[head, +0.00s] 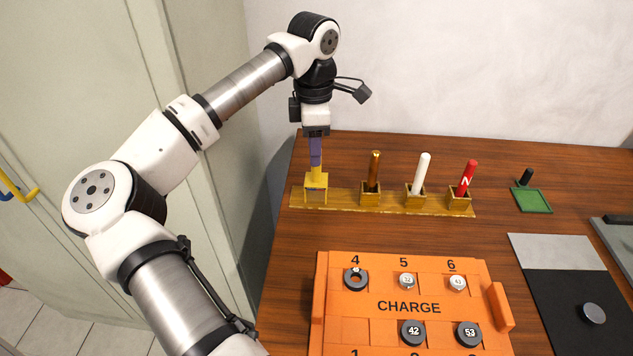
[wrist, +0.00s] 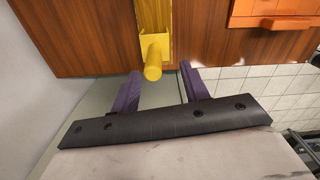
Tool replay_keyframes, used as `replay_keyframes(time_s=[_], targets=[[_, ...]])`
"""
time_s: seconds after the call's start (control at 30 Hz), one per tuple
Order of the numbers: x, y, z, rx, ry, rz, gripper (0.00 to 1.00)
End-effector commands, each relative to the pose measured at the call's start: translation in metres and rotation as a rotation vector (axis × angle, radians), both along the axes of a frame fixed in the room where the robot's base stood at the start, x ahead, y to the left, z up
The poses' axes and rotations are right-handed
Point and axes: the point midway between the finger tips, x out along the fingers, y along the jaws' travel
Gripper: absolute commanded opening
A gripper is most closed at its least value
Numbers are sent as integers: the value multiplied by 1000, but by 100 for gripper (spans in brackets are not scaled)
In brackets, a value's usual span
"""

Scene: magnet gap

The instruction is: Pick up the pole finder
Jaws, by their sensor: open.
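A wooden rack (head: 336,202) holds several upright rods in square sockets: a yellow one (head: 317,178) at the left end, a brown-gold rod (head: 374,170), a white rod (head: 422,172) and a red rod marked N (head: 466,178). I cannot tell from any label which is the pole finder. My gripper (head: 316,160) points down over the yellow rod. In the wrist view the yellow rod (wrist: 153,62) rises from its socket, with its end toward the space between my open purple fingers (wrist: 160,71). No grip on it shows.
An orange CHARGE tray (head: 400,290) with numbered discs lies in front of the rack. A green pad (head: 532,201) with a dark knob, and a grey-black board (head: 560,275), are at the right. A wall stands behind the table, and cabinets are at the left.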

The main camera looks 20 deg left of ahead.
Motion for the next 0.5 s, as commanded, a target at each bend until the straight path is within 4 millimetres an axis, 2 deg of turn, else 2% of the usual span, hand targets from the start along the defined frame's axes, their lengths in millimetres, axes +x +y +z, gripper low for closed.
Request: replay_keyframes(time_s=[0.17,0.4,0.5], targets=[[3,-1,-12,-2,1,-1,45],[9,-2,-47,-3,1,-1,45],[9,-2,-53,-1,0,-1,45]])
